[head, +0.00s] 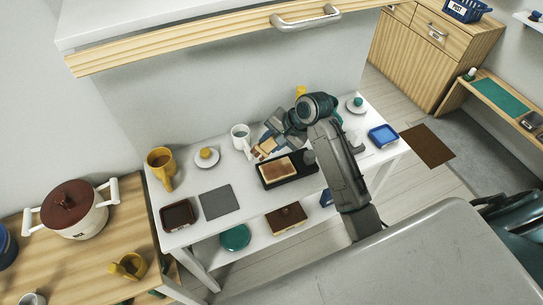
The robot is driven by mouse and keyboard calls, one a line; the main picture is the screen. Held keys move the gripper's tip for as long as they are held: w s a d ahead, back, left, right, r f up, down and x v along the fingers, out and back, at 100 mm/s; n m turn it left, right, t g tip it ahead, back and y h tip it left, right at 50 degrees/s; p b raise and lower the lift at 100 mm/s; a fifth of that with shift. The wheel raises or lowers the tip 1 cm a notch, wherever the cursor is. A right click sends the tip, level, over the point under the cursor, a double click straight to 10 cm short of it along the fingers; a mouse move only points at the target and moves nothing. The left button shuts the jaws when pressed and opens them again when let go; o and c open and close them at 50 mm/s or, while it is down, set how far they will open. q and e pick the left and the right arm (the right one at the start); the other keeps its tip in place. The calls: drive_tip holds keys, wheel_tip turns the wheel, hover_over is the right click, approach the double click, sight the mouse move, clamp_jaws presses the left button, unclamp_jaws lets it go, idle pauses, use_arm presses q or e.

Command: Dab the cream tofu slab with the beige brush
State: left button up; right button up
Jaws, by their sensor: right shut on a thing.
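The cream tofu slab (278,168) lies on a black tray (306,172) on the white table. Its top looks tan-brown with a paler edge. My right gripper (268,143) is just behind the slab, above the table, with its arm reaching over from the lower right. It is shut on the beige brush (265,148), of which only a small tan part shows between the fingers. The brush's tip is small and partly hidden, so I cannot tell whether it touches the slab. My left gripper is not in view.
A white mug (240,136) stands close left of the gripper. A grey mat (216,202), a dark red dish (178,215), a mustard pitcher (160,166) and a blue tray (383,136) are on the table. A wooden cabinet front with a handle (305,18) overhangs behind.

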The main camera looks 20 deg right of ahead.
drive_tip(key=d+f+n, duration=0.3)
drive_tip(key=d+n, duration=0.1)
drive_tip(key=d, duration=0.5)
drive_tip(key=shift+w+d+f, duration=0.3)
drive_tip(key=shift+w+d, duration=0.05)
drive_tip(key=shift+w, duration=0.05)
drive_tip(key=shift+f+b, duration=0.5)
drive_tip(key=shift+f, duration=1.5)
